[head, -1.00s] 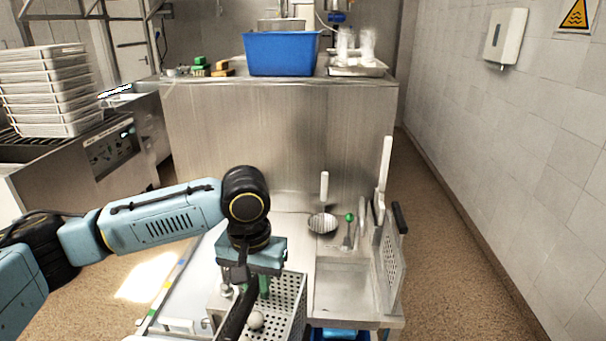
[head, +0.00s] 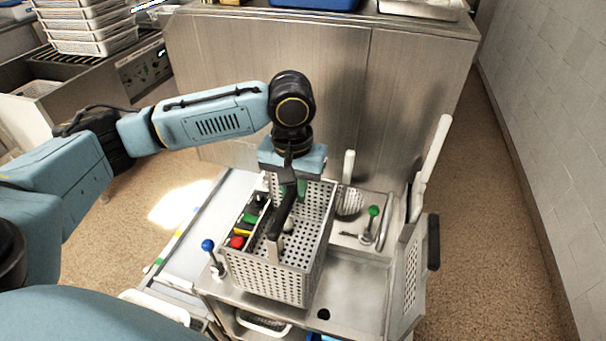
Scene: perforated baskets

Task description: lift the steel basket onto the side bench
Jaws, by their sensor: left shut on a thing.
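The steel basket (head: 290,284) is a perforated box with a dark handle (head: 283,212) running over it. It is in the lower middle of the head view, above or on a steel worktop (head: 345,285); I cannot tell whether its base touches. My left gripper (head: 287,184) points down over the far part of the basket and is shut on the handle. The fingertips are partly hidden by the handle. A pale worktop (head: 187,238) lies left of the basket; I cannot tell which surface is the side bench. My right gripper is out of view.
A blue-knobbed lever (head: 208,246) stands close on the left, a green-knobbed one (head: 373,211) on the right. An upright perforated panel (head: 411,270) bounds the right side. A steel cabinet (head: 330,85) stands behind.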

